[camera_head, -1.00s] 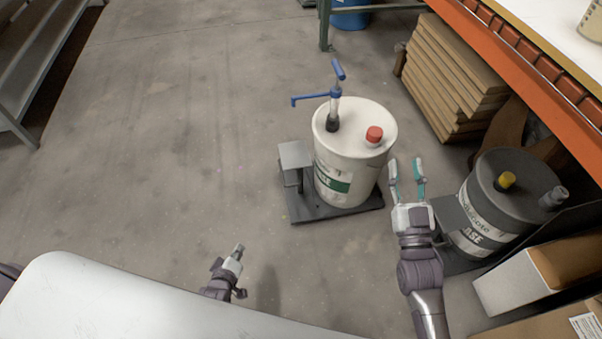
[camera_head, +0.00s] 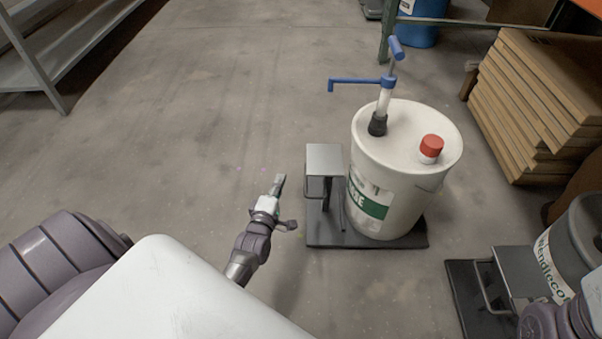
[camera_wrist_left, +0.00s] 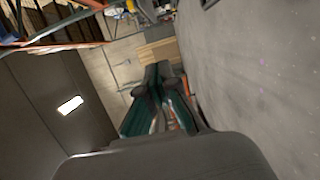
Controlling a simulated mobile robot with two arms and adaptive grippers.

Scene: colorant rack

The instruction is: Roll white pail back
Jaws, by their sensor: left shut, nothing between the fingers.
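The white pail (camera_head: 402,195) stands upright on a dark wheeled-looking base (camera_head: 325,232) in the head view, with a blue-handled pump (camera_head: 385,95) and a red cap (camera_head: 431,147) on its lid. A grey block on a post (camera_head: 324,160) rises from the base's left side. My left gripper (camera_head: 279,183) is shut and empty, left of the base and apart from it. In the left wrist view its fingers (camera_wrist_left: 158,95) show close together. My right arm shows only in part at the lower right of the head view; its gripper is out of view.
A dark pail (camera_head: 578,240) on a similar base (camera_head: 465,290) stands at the lower right. Stacked cardboard (camera_head: 540,100) is to the right. A blue drum (camera_head: 422,25) stands behind a green post. The floor on the left is clear up to a metal shelf (camera_head: 50,60).

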